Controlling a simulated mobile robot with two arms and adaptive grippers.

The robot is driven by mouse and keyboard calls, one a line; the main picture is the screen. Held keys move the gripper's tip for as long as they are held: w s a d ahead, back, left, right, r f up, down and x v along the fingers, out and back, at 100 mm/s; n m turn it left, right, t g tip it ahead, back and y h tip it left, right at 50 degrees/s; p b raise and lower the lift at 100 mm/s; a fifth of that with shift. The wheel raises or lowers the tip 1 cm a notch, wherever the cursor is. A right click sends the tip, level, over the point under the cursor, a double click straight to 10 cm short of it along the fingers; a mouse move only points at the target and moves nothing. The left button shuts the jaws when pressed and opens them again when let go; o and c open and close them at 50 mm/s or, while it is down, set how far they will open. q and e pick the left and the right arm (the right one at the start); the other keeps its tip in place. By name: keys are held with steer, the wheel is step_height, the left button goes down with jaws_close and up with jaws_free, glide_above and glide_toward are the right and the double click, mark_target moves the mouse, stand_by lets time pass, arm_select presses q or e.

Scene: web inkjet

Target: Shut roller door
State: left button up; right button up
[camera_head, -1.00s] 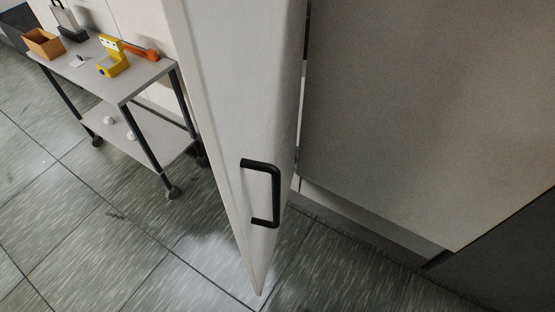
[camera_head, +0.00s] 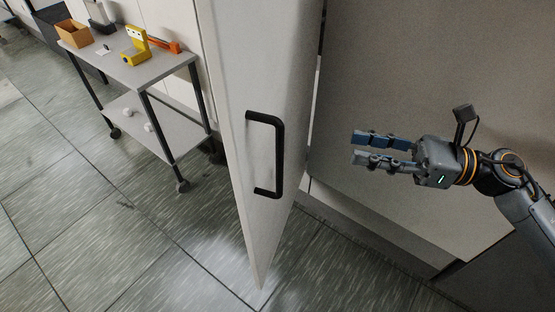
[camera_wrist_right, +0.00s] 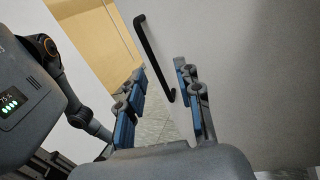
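The roller door (camera_head: 250,70) is a white panel standing open, swung out from the white machine body, with a black bar handle (camera_head: 279,155) on its face. My right gripper (camera_head: 355,147) is open and empty, to the right of the handle and apart from it, its blue-padded fingers pointing left toward the door. In the right wrist view the handle (camera_wrist_right: 155,55) runs diagonally ahead of and between the open fingers (camera_wrist_right: 158,80), with nothing held. My left gripper is not in the head view.
A grey wheeled cart (camera_head: 140,75) stands left of the door, carrying an orange-brown box (camera_head: 74,34), a yellow tool (camera_head: 136,47) and an orange tool (camera_head: 165,44). The white machine body (camera_head: 410,80) is behind my right arm. The tiled floor (camera_head: 110,220) at left is clear.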

steer(key=a+n+g+p, duration=0.1)
steer(key=a+p, duration=0.6)
steer(key=a, duration=0.7)
steer(key=shift+a+n, duration=0.25)
steer(key=shift+n, duration=0.15)
steer(key=shift+r, duration=0.1)
jaws_close()
